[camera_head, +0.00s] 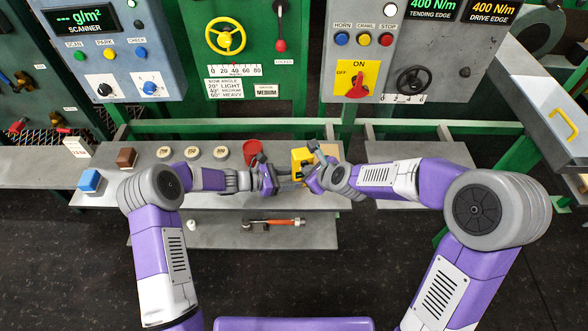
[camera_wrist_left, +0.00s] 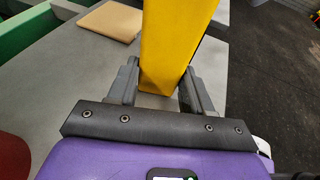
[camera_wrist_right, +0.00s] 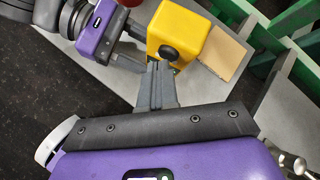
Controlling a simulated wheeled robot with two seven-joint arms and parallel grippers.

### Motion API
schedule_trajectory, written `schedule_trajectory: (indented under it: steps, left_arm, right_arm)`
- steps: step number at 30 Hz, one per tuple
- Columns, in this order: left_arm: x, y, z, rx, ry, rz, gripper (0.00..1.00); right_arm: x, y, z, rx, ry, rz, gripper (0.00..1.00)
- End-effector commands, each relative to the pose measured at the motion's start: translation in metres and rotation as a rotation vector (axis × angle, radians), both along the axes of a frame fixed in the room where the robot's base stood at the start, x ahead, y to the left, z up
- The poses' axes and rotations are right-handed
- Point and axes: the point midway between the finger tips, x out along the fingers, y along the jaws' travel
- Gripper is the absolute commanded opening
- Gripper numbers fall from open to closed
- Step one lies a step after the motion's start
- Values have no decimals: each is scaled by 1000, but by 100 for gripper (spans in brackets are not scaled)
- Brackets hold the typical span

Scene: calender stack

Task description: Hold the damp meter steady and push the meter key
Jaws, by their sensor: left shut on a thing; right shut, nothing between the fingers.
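The damp meter is a yellow box standing on the grey bench in the head view (camera_head: 301,157). In the left wrist view its yellow side (camera_wrist_left: 172,40) rises between the fingers of my left gripper (camera_wrist_left: 158,90), which is shut on it. In the right wrist view the meter (camera_wrist_right: 190,28) shows a round dark key (camera_wrist_right: 168,52) on its near face. My right gripper (camera_wrist_right: 157,68) is shut and empty, its fingertips just short of or at the key; contact is unclear. In the head view my left gripper (camera_head: 290,178) and right gripper (camera_head: 312,168) partly hide the meter.
A tan pad (camera_head: 329,152) lies behind the meter, and a red round thing (camera_head: 252,150) is to its left. Several cream discs (camera_head: 192,153), a brown block (camera_head: 126,157) and a blue block (camera_head: 90,181) sit further left. A hammer-like tool (camera_head: 272,222) lies on the lower shelf.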

Motion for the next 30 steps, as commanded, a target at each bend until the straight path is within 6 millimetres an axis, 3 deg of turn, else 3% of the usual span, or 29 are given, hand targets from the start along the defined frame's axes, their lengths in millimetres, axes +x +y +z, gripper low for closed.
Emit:
schedule_trajectory:
  steps: [17, 30]
  left_arm:
    - [0, 0, 0, 0, 0, -1, 33]
    - [0, 0, 0, 0, 0, -1, 33]
  right_arm:
    - [-11, -3, 1, 0, 0, -1, 0]
    - [-52, -13, 1, 0, 0, -1, 0]
